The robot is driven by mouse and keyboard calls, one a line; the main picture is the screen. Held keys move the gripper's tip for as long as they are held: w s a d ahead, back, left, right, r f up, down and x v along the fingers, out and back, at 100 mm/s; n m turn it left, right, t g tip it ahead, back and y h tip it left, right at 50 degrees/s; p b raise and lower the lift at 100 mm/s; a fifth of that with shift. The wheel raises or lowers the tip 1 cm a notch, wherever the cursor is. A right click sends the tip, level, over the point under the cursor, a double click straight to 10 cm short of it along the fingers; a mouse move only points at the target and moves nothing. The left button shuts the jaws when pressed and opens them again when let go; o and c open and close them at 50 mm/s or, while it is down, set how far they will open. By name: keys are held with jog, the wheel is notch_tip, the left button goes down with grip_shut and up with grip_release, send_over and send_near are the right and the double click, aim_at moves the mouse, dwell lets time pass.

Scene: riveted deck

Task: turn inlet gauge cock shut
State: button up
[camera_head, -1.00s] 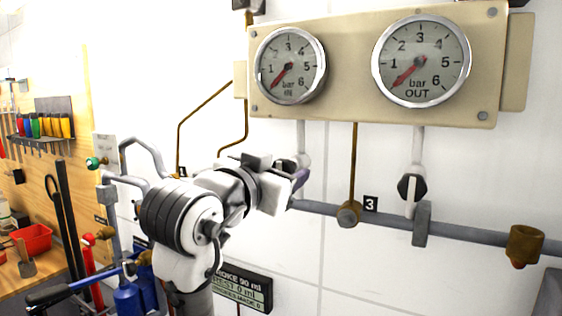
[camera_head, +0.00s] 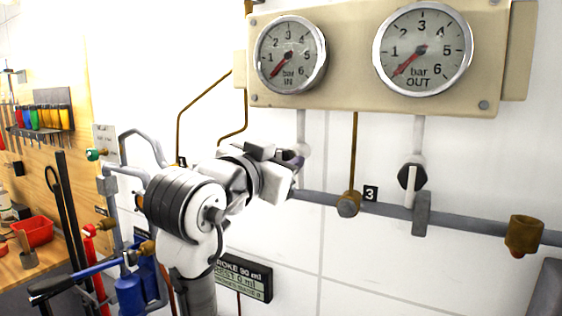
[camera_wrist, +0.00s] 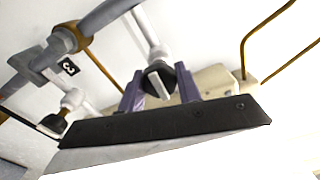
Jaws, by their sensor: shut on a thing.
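The inlet gauge cock (camera_wrist: 158,79) shows in the wrist view as a black round body with a white lever, below the IN gauge (camera_head: 290,55). My gripper (camera_wrist: 160,86) has its purple fingers on either side of this cock and is shut on it. In the head view my gripper (camera_head: 293,172) reaches the wall pipe under the IN gauge and hides nearly all of the cock. The lever looks roughly in line with its stem in the wrist view, but its exact angle is hard to tell. The IN needle points low, near the bottom left.
The OUT gauge (camera_head: 422,50) hangs to the right, with its own black cock (camera_head: 411,177) and white lever pointing down. A grey pipe (camera_head: 385,209) runs along the wall. A brass fitting (camera_head: 349,204) by tag 3 (camera_head: 370,193) sits just right of my gripper.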

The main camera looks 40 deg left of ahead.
jog(key=m+b, duration=0.2)
jog(key=m, duration=0.2)
jog(key=shift+f+b, duration=0.15)
jog(key=shift+b, duration=0.25)
jog(key=m+b, duration=0.2)
jog(key=m, duration=0.2)
jog(key=shift+m, duration=0.4)
jog(key=m+b, duration=0.1)
jog(key=m, duration=0.3)
jog(key=shift+m+b, duration=0.3)
jog(key=shift+b, duration=0.1)
jog(key=shift+m+b, duration=0.5)
jog(key=shift+m, duration=1.5)
jog(key=o, duration=1)
jog(key=shift+s, duration=0.1)
jog(key=b+v, duration=0.4)
jog(key=v, duration=0.9)
jog(key=shift+s, duration=0.35)
